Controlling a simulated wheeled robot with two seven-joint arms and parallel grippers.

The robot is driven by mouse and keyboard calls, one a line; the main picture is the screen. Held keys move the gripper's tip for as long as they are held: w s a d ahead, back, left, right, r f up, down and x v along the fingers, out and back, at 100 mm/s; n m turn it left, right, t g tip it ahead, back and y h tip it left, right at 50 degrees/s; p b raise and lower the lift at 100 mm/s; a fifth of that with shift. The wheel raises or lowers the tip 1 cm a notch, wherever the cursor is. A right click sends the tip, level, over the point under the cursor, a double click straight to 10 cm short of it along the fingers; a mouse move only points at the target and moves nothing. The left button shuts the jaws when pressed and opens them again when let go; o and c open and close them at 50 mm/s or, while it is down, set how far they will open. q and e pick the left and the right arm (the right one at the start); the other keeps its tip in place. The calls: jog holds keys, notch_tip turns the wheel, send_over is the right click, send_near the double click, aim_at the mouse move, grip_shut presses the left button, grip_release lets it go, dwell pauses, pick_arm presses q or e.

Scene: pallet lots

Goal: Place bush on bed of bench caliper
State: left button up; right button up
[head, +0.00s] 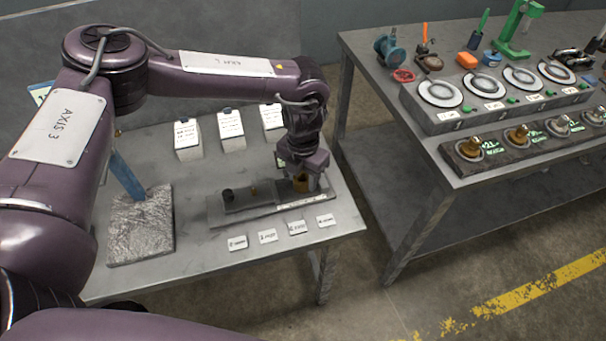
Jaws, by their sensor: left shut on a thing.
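The bench caliper (238,211) is a long dark grey device lying on the near table. My left gripper (302,181) points down over the caliper's right end, shut on a brass-coloured bush (300,185). The gripper hides part of the bush. I cannot tell whether the bush touches the caliper bed. My right gripper is not in view.
White labelled boxes (231,136) stand along the table's back. Small label cards (267,236) lie in front of the caliper. A rough grey mat (140,232) lies at left. A second bench (466,184) at right holds round dishes and more brass parts.

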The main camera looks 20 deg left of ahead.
aim_at(303, 177)
pick_arm(q)
jog(key=shift+f, duration=0.15)
jog(key=o, duration=0.8)
jog(key=shift+r, duration=0.6)
jog(key=shift+r+b, duration=0.8)
jog(key=shift+r, duration=4.85)
